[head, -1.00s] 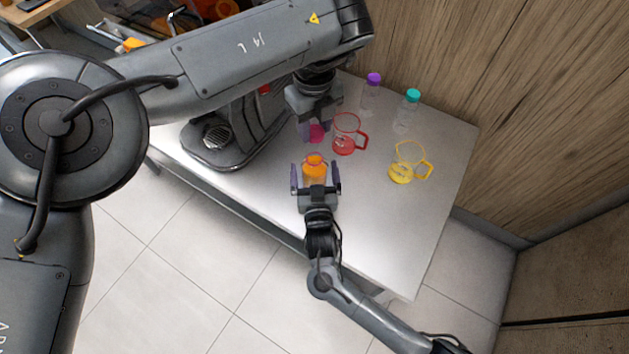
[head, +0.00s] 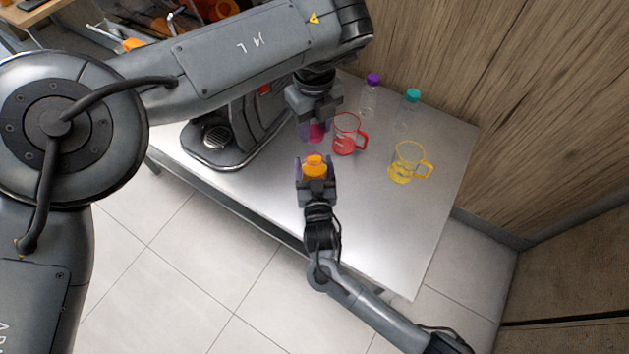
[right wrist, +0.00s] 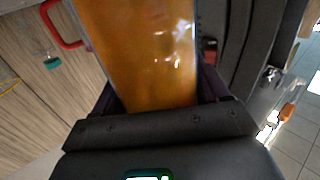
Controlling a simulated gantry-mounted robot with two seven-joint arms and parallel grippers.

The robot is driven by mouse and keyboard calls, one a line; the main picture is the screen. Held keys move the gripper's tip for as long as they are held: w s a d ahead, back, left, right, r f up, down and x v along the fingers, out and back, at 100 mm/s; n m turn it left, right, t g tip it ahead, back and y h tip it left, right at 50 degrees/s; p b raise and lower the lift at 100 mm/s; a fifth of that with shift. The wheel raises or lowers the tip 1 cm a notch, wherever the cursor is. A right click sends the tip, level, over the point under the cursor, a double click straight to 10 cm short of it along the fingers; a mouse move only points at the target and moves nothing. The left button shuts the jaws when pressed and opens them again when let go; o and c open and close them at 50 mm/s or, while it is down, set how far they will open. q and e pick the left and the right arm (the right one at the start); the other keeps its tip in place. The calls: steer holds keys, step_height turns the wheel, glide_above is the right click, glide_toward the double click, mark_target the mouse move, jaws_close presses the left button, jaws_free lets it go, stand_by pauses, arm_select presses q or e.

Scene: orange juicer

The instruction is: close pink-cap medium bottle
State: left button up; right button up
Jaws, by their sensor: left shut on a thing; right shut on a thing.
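The medium bottle (head: 314,165), filled with orange juice, stands near the front of the table, its top showing orange with no cap seen on it. My right gripper (head: 316,170) is shut on the bottle; in the right wrist view the orange bottle (right wrist: 145,50) fills the space between the fingers. The pink cap (head: 317,131) is held in my left gripper (head: 315,130), which is shut on it, beyond the bottle and apart from it. The fingers partly hide the cap.
A red-rimmed mug (head: 347,134) stands just right of my left gripper, with a yellow mug (head: 408,163) farther right. A purple-cap bottle (head: 370,95) and a teal-cap bottle (head: 409,110) stand at the back. The juicer (head: 235,130) is at left. The table's (head: 370,225) front right is clear.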

steer(key=shift+c, duration=1.2)
arm_select(q)
glide_above(315, 155)
steer(key=shift+f, duration=2.45)
steer(key=shift+f, duration=0.9)
steer(key=shift+f, duration=0.55)
